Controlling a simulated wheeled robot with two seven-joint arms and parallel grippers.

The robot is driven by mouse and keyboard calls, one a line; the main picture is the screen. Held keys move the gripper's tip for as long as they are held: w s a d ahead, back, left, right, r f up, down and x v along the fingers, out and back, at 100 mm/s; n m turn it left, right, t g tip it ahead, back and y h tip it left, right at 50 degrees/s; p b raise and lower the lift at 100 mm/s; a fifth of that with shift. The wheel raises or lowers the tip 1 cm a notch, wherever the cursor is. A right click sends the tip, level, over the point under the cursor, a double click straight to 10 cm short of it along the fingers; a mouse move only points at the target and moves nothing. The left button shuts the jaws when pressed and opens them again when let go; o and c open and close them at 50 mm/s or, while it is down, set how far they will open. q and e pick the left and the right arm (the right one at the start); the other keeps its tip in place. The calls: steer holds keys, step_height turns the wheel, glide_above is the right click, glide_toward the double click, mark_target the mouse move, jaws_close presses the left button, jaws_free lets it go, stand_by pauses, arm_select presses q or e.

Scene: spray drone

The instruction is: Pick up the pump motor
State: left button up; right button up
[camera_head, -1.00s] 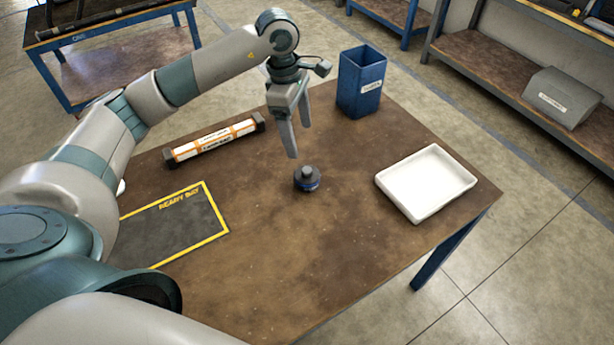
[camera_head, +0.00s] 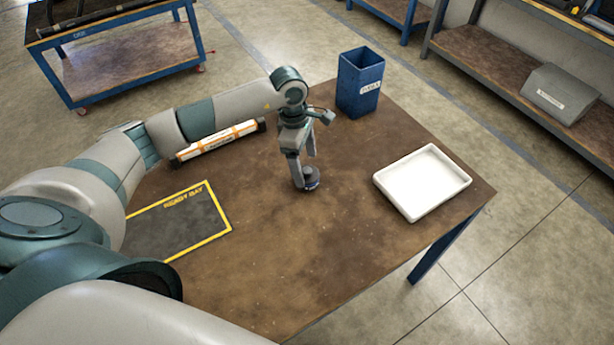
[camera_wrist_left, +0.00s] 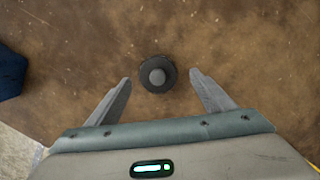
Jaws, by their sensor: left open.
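The pump motor, a small dark round part with a grey knob on top, stands on the brown table in the head view (camera_head: 312,181). It also shows in the left wrist view (camera_wrist_left: 157,75), just ahead of and between the lines of the two fingers. My left gripper (camera_head: 305,174) is open and low over the table at the motor, one finger partly covering it in the head view. In the left wrist view the open fingers (camera_wrist_left: 160,84) have nothing between their pads that I can see gripped. My right gripper is not in view.
A white tray (camera_head: 424,183) lies at the table's right. A blue bin (camera_head: 361,83) stands at the back. An orange-and-white tube (camera_head: 220,140) lies behind my left arm. A black mat with yellow border (camera_head: 180,222) lies at left. The table's front middle is clear.

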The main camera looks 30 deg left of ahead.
mark_target(306, 170)
arm_select(q)
steer(key=shift+f, duration=0.1)
steer(key=shift+w+f+p, duration=0.1)
steer(key=shift+f+p, duration=0.45)
steer(key=shift+p, duration=0.15)
step_height(306, 170, down, 3)
steer(key=shift+w+d+p, duration=0.15)
steer(key=shift+p, duration=0.6)
steer(key=shift+f, duration=0.45)
steer(key=shift+w, duration=0.1)
steer(key=c, duration=1.6)
steer(key=shift+o, duration=0.2)
steer(key=shift+r, duration=0.15)
